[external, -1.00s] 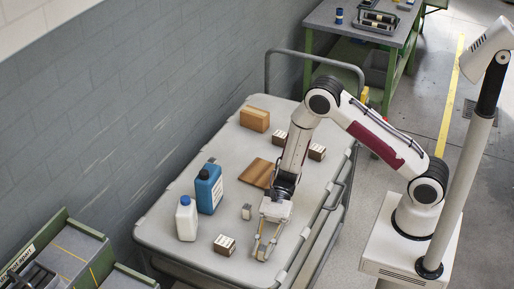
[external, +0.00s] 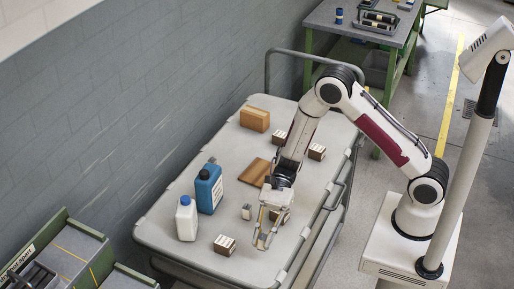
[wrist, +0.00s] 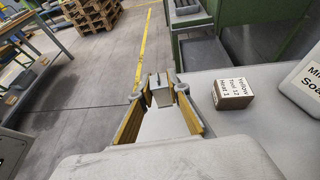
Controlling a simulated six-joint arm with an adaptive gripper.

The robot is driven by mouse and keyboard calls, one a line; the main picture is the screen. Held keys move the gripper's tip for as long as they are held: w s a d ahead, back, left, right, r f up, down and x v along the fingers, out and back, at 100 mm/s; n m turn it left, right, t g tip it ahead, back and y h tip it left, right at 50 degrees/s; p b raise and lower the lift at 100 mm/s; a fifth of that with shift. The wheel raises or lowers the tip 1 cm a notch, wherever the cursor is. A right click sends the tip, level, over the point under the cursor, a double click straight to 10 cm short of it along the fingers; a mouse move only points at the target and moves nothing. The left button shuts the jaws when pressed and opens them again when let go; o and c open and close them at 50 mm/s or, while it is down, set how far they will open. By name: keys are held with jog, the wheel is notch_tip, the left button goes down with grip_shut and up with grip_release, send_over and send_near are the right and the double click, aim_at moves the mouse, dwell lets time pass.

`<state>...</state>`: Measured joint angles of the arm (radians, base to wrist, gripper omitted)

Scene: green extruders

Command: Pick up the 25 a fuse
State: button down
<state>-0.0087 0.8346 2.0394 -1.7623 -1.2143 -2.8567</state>
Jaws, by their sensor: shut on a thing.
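My gripper (external: 264,241) is above the near end of the grey cart top, pointing down. In the wrist view its yellow-sided fingers (wrist: 160,92) are closed on a small grey-white block (wrist: 160,93) at the tips, which I take as the 25 A fuse. Its label cannot be read. In the external view the held block is too small to make out. A similar small pale block (external: 246,211) stands on the cart to the left of my gripper.
A labelled brown box (external: 224,245) sits left of my gripper, also in the wrist view (wrist: 233,94).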

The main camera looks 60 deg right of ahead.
aim_at(263, 234)
jog(key=shift+r, duration=2.35)
